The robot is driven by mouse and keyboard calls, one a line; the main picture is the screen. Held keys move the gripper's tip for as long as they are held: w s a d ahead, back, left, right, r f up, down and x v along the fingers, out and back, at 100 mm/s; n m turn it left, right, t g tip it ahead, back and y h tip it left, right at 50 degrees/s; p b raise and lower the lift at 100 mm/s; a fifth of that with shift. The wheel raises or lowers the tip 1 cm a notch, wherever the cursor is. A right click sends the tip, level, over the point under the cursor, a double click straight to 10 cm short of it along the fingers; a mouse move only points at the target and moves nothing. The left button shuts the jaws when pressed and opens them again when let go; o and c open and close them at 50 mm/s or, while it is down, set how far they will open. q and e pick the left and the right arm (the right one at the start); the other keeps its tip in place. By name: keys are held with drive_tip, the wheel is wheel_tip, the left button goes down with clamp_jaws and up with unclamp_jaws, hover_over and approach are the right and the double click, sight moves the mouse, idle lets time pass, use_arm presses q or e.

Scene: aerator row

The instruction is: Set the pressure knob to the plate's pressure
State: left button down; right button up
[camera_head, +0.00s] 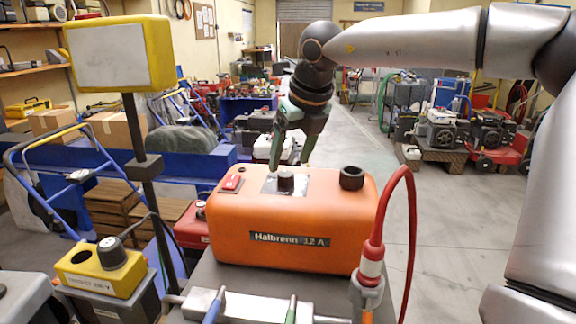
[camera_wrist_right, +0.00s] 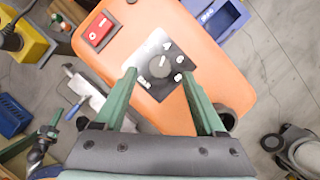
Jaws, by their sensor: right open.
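An orange machine (camera_head: 300,215) lettered "Halbrenn 12 A" on a dark label (camera_head: 290,239) stands in front of me. On its top a black round knob (camera_head: 286,182) sits on a small dial plate; both show in the right wrist view, the knob (camera_wrist_right: 160,66) and the dial plate (camera_wrist_right: 157,85) with white markings too small to read surely. My right gripper (camera_head: 290,165) points down at the knob with fingers apart. In the wrist view its green fingertips (camera_wrist_right: 158,73) lie on either side of the knob; contact cannot be told.
A red switch (camera_head: 232,182) and a black cap (camera_head: 352,177) flank the dial. A red hose (camera_head: 411,230) rises at the machine's front right.

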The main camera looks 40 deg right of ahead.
drive_tip(key=v, duration=0.9)
drive_tip(key=shift+p, duration=0.45)
